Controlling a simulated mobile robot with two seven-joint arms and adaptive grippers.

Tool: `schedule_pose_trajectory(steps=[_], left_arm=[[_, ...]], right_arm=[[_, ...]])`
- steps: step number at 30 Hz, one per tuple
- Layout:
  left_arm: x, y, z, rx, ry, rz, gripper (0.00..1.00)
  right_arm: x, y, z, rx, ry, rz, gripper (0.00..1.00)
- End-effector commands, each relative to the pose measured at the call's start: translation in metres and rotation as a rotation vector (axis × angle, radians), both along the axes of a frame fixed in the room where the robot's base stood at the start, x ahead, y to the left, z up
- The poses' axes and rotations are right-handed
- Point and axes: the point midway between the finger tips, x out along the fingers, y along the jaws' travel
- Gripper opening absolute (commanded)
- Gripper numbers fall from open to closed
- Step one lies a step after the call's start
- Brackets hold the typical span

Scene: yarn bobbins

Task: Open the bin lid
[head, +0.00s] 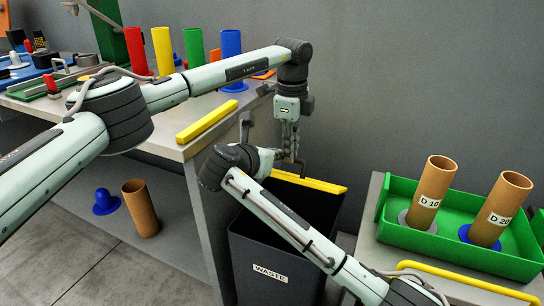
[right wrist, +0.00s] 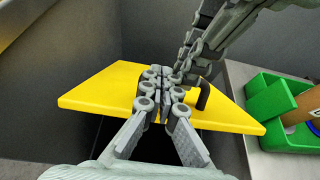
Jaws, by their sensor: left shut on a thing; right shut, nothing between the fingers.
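The dark bin (head: 270,250) marked WASTE stands on the floor between the two tables. Its yellow lid (head: 320,184) shows as a thin strip in the head view, with dark space in front of and below it. In the right wrist view the lid (right wrist: 95,95) is a broad yellow panel with a black handle (right wrist: 203,95). My left gripper (head: 294,150) reaches down from above and is shut at the handle; the exact grip is partly hidden. My right gripper (right wrist: 152,80) is shut and empty over the lid, close beside the left fingers.
At right, a table holds a green tray (head: 470,257) with cardboard tubes D 10 and D 20. At left, a workbench (head: 195,147) carries coloured bobbins and a yellow bar. A brown tube (head: 140,208) and a blue piece (head: 105,202) are below it.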

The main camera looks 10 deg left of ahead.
Motion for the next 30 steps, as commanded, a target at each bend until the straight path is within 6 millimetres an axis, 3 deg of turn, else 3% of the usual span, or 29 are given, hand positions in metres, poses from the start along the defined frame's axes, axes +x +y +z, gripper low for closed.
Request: schedule_pose_trajectory(steps=[1,2,7,22,26,30], left_arm=[[0.004,0.001,-0.010,-0.001,-0.009,0.008,0.00],[0.004,0.001,-0.010,-0.001,-0.009,0.008,0.12],[0.004,0.001,-0.009,-0.002,-0.011,0.007,0.32],[0.004,0.000,0.000,-0.007,-0.015,0.004,0.32],[0.003,-0.001,0.018,-0.009,-0.016,0.003,0.32],[0.000,0.000,0.049,-0.008,-0.016,0.002,0.32]], right_arm=[[0.000,0.000,-0.002,0.000,0.000,0.000,0.00],[0.000,0.000,-0.002,0.000,0.000,0.000,0.00],[0.000,0.000,-0.001,0.000,0.000,0.000,0.00],[0.000,0.000,0.000,0.000,0.000,0.000,0.00],[0.000,0.000,0.000,0.000,0.001,0.000,0.00],[0.000,0.000,-0.001,0.000,0.001,0.000,0.00]])
